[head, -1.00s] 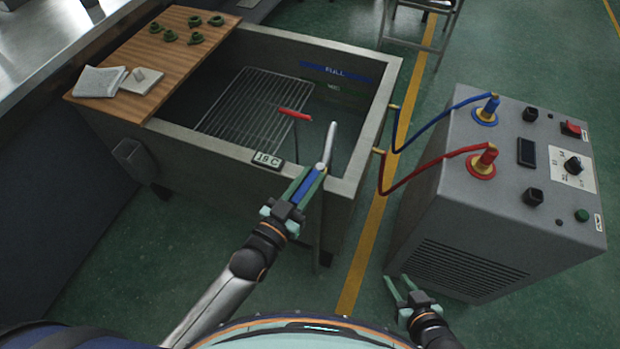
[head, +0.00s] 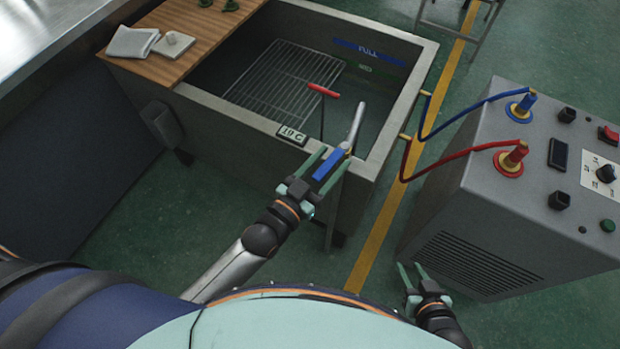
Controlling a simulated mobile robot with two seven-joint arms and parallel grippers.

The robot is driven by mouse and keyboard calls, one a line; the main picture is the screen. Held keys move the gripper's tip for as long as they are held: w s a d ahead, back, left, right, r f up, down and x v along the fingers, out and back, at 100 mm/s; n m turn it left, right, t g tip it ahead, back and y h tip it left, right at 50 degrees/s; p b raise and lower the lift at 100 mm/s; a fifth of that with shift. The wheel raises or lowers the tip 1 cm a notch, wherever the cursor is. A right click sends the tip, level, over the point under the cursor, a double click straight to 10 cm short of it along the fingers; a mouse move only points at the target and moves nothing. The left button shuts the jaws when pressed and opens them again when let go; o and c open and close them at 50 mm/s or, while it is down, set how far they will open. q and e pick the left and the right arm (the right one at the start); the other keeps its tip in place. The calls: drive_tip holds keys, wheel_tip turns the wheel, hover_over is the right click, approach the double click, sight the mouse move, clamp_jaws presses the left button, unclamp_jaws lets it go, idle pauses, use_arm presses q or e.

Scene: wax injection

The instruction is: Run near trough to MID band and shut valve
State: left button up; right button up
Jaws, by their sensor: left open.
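The near trough (head: 232,113) is a grey tank with a blue FULL band (head: 368,50) and a green MID band (head: 366,68) on its inner far wall. I cannot make out a water line. At its near right rim stands a valve with a blue lever (head: 328,164) and a pale spout (head: 357,122) pointing over the trough. My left gripper (head: 333,160) is open, its fingers on either side of the blue lever with gaps showing. My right gripper (head: 411,270) is open and empty, low beside the grey machine.
A wire rack (head: 285,80) and a red-handled rod (head: 323,90) are in the trough. A 19 C display (head: 291,134) is on its rim. A wooden board (head: 190,52) bears a cloth. The grey machine (head: 480,205) with red and blue hoses stands right.

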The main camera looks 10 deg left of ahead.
use_arm(q)
drive_tip(key=v, duration=1.1)
idle(6.9)
